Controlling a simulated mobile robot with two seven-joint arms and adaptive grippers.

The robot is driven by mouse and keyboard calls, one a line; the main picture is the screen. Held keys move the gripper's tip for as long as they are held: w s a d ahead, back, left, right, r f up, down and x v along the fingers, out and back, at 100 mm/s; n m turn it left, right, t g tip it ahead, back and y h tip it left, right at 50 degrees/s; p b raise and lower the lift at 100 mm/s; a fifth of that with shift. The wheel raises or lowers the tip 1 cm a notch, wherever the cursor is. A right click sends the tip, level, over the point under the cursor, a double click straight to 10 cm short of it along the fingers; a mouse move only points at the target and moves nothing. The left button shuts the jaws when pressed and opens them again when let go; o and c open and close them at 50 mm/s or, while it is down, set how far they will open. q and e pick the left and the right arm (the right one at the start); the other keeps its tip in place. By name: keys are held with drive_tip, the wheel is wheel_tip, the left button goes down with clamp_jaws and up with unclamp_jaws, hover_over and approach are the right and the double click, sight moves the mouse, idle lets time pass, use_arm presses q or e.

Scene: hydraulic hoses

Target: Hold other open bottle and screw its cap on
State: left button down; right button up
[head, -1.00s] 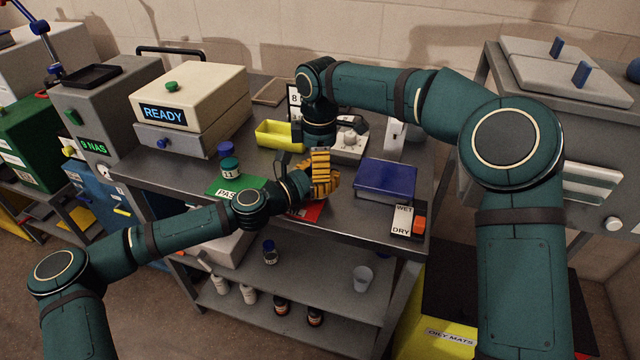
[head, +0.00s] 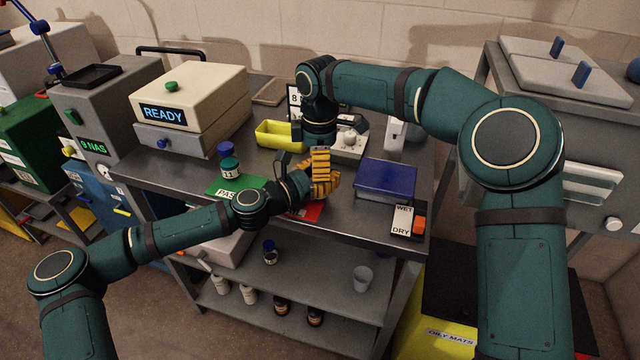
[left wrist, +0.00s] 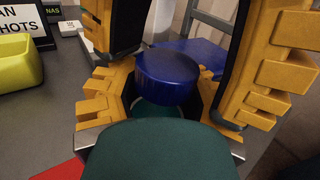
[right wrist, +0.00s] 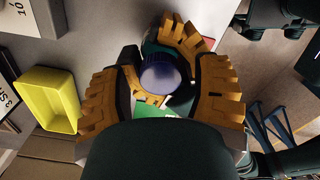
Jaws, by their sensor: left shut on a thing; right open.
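My left gripper (left wrist: 165,108) is shut on a bottle, which is mostly hidden by the fingers. A blue cap (left wrist: 168,76) sits at the bottle's mouth; I cannot tell how tightly it is seated. The cap's round top also shows in the right wrist view (right wrist: 160,76). My right gripper (right wrist: 162,92) points down over the cap, open, with one finger on either side and gaps between fingers and cap. In the head view the right gripper (head: 320,172) meets the left gripper (head: 304,184) above the bench, and their fingers hide bottle and cap.
A yellow tray (head: 280,134) lies behind the grippers. A blue box (head: 386,180) and a wet/dry sign (head: 403,219) are right.

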drive_tip(key=shift+r, duration=2.15)
drive_tip(key=shift+o, duration=0.2)
wheel_tip(320, 180, up, 4)
drive_tip(key=shift+a+f, duration=0.1)
drive_tip(key=shift+f, duration=0.15)
drive_tip(key=shift+f, duration=4)
